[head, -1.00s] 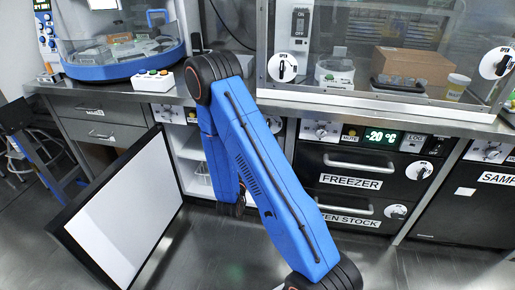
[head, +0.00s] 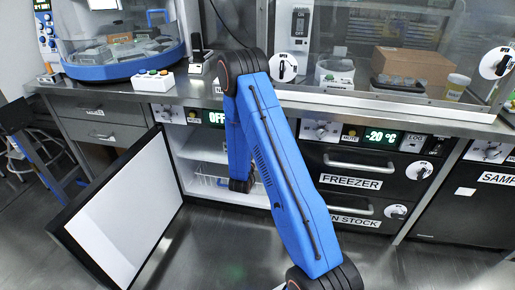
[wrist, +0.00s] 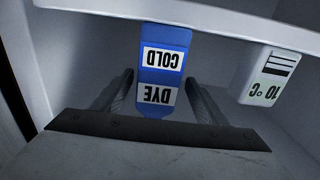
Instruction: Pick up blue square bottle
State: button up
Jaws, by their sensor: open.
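The blue square bottle (wrist: 163,62) shows in the wrist view, upside down in the picture, with labels reading "COLD" and "DYE". My gripper (wrist: 159,80) is open, with one finger on each side of the bottle's lower pictured part. I cannot tell whether either finger touches it. The bottle is inside the open white cabinet (head: 205,145) under the counter. In the head view my blue arm reaches to this cabinet, and the bottle and my fingers do not show.
A white item marked "10°C" (wrist: 267,78) is to the right of the bottle. A pale shelf edge (wrist: 220,20) crosses above in the wrist view. The cabinet's open door (head: 120,210) stands at left. The freezer drawers (head: 350,170) at right are shut.

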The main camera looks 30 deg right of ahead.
jog(key=x, duration=0.4)
jog(key=shift+w+d+f, duration=0.15)
jog(key=shift+d+f, duration=0.15)
jog(key=shift+d, duration=0.1)
jog(key=c, duration=1.3)
jog(key=shift+c, duration=0.6)
jog(key=shift+r, duration=0.1)
